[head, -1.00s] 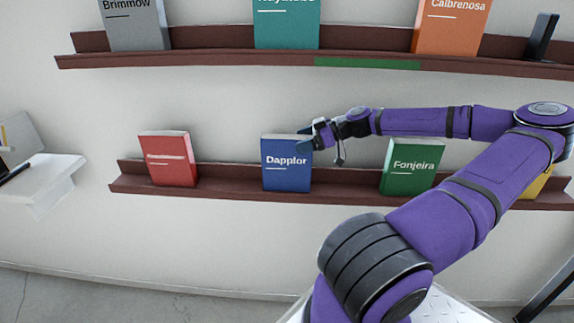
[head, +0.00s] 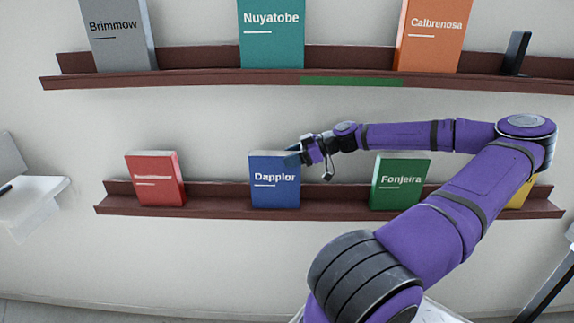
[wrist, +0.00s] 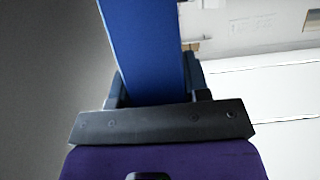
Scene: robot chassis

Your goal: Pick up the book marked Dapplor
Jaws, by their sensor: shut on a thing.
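The blue book marked Dapplor (head: 274,185) stands upright on the lower shelf in the head view, between a red book and a green book. My gripper (head: 294,153) is at its upper right corner, reaching in from the right. In the wrist view, the blue book (wrist: 145,50) lies between the two dark fingers, and my gripper (wrist: 158,92) is shut on it. The fingertips are partly hidden by the book.
The lower brown shelf (head: 330,207) also holds a red book (head: 155,180), the green Fonjeira book (head: 399,183) and a yellow book (head: 521,193) partly behind my arm. The upper shelf (head: 200,80) holds Brimmow, Nuyatobe and Calbrenosa books.

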